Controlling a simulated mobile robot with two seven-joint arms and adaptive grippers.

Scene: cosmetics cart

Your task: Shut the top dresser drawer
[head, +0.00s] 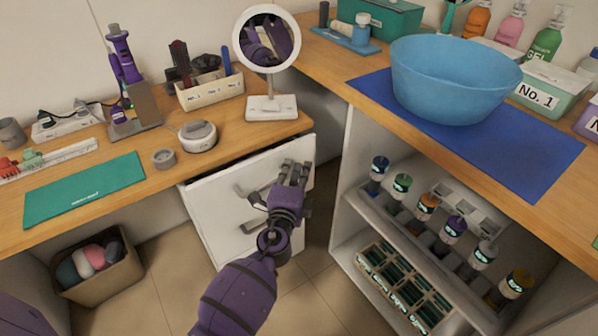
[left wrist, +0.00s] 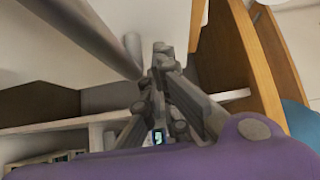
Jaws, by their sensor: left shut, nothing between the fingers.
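The white dresser (head: 209,229) stands under the left wooden desk. Its top drawer (head: 215,190) is pulled out a little, with a dark gap between its front's upper edge and the desk edge. It has a grey bar handle (head: 243,190), and a second handle (head: 250,228) sits on the front below. My left gripper (head: 294,168) is shut and empty, in front of the right part of the top drawer front. I cannot tell whether it touches. Its closed fingers also show in the left wrist view (left wrist: 161,50), beside a grey bar. My right gripper is out of view.
A round mirror (head: 267,106) stands on the desk above the dresser. To the right is a white shelf unit (head: 345,185) with bottles, close beside my left arm. A bin of yarn (head: 125,268) is on the floor at left. Tiled floor lies open before the dresser.

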